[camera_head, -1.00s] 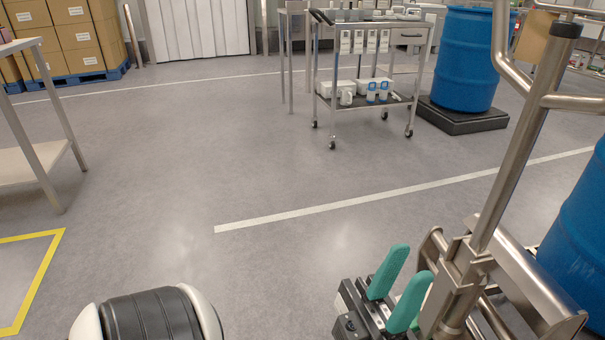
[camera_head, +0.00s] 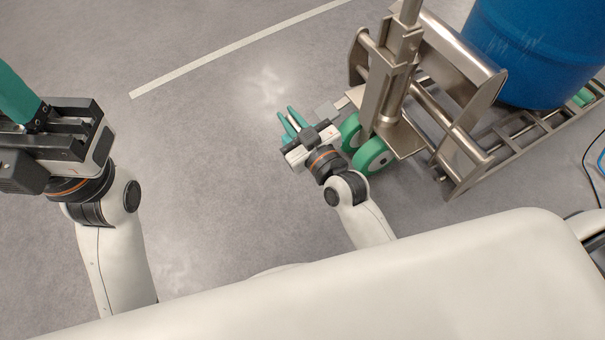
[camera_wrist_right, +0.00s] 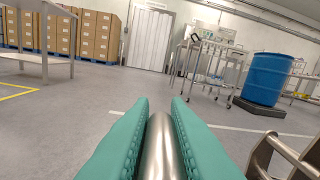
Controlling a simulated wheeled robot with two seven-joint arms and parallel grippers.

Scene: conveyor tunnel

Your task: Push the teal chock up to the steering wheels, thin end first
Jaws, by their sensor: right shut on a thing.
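My right gripper (camera_head: 286,111) is low, just left of the steering wheels. In the right wrist view its teal fingers (camera_wrist_right: 160,103) are shut on a round steel bar (camera_wrist_right: 160,140); whether this belongs to the chock I cannot tell. The two green steering wheels (camera_head: 372,156) are under the steel pallet truck (camera_head: 385,95), right of the gripper. No teal chock can be made out apart from my teal fingers. My left gripper (camera_head: 15,95) is at the left edge, its fingertips cut off.
A white floor line (camera_head: 235,47) crosses the back. The floor between my arms is clear. A wheeled cart (camera_wrist_right: 210,65) is farther off in the wrist view.

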